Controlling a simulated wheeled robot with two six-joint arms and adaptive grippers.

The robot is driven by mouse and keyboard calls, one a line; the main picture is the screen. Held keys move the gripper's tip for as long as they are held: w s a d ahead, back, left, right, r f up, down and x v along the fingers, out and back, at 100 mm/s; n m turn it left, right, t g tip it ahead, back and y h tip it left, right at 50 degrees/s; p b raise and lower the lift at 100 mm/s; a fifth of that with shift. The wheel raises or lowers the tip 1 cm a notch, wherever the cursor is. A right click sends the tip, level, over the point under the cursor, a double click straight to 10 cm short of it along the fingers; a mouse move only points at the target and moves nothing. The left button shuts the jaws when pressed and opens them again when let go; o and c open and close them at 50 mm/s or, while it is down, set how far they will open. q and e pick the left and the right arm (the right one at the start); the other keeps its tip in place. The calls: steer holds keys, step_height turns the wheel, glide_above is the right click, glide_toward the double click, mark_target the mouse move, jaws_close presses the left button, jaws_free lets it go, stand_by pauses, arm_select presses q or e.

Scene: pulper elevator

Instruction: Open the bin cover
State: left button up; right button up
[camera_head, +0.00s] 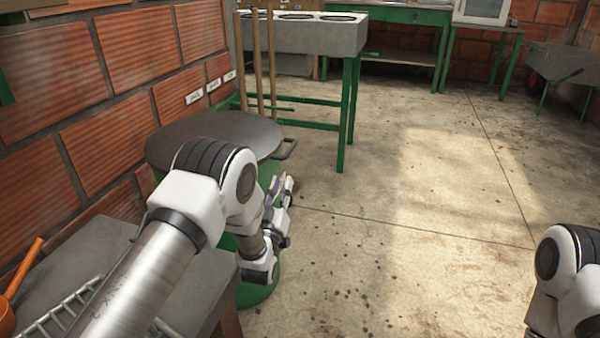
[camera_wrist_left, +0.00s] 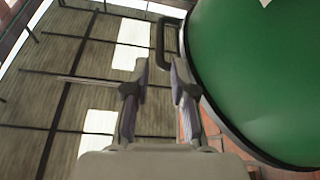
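The bin cover (camera_head: 222,128) is a dark grey round lid lying flat on a green bin (camera_head: 262,292) beside the brick wall. Its handle (camera_head: 287,149) sticks out from the right edge of the lid. In the left wrist view, the handle (camera_wrist_left: 159,43) is a dark loop at the side of the green bin (camera_wrist_left: 255,70). My left gripper (camera_head: 285,184) is below the handle and points up. In the wrist view its fingers (camera_wrist_left: 155,78) are apart and empty, with the handle beyond the tips. My left arm hides part of the bin and lid. My right gripper is out of view.
Wooden poles (camera_head: 257,60) stand behind the lid, near a grey-topped green stand (camera_head: 300,35). A grey table (camera_head: 75,262) with a rack and orange pan is at the left. The concrete floor (camera_head: 420,200) to the right is clear.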

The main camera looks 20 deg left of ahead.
mark_target(291, 146)
arm_select(q)
steer(key=b+x, duration=0.3)
steer(key=x, duration=0.8)
steer(key=shift+r, duration=0.15)
steer(key=shift+w+r+b, duration=0.25)
steer(key=shift+w+b, duration=0.05)
steer(key=shift+c, duration=0.4)
jaws_close()
